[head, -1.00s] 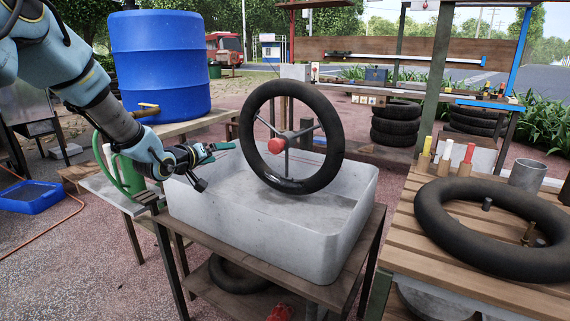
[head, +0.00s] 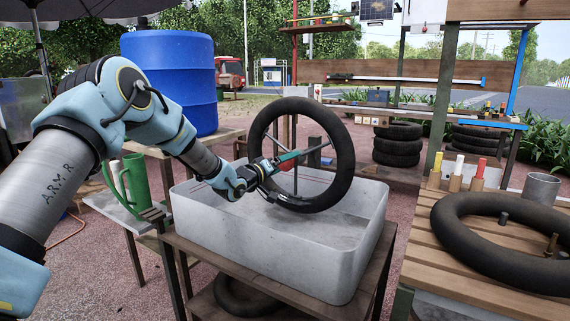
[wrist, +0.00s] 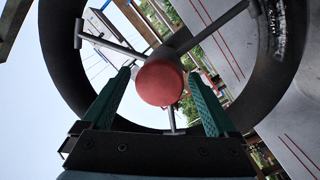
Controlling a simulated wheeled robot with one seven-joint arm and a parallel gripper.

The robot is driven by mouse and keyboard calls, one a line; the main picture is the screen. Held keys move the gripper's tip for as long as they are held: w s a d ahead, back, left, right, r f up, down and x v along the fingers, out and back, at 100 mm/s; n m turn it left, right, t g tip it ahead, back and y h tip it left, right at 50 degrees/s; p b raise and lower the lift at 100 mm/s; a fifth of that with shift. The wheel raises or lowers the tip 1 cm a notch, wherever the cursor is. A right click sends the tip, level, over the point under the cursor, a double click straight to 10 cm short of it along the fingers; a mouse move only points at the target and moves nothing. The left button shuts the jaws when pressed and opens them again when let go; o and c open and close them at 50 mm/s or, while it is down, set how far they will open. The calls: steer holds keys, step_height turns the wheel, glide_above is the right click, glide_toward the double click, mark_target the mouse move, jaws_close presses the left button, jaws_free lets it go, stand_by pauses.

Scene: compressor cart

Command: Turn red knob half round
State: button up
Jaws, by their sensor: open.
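The red knob (wrist: 160,83) is a round red ball at the hub of a black ring (head: 346,160) with metal spokes. The ring stands upright in a grey basin (head: 330,262). In the wrist view my gripper (wrist: 160,76) is open, with one green finger to the left of the knob and one to its right. Gaps show between the knob and both fingers there. In the head view my gripper (head: 290,160) is in front of the hub and hides much of the knob. I cannot tell how deep the knob lies between the fingers.
A slatted table (head: 425,255) at the right holds another black ring (head: 460,235) lying flat. A green jug (head: 138,180) stands left of the basin, and a blue barrel (head: 170,75) is behind. Stacked tyres (head: 398,146) stand farther back.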

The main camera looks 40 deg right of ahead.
steer(key=c, duration=1.4)
steer(key=shift+o, duration=0.2)
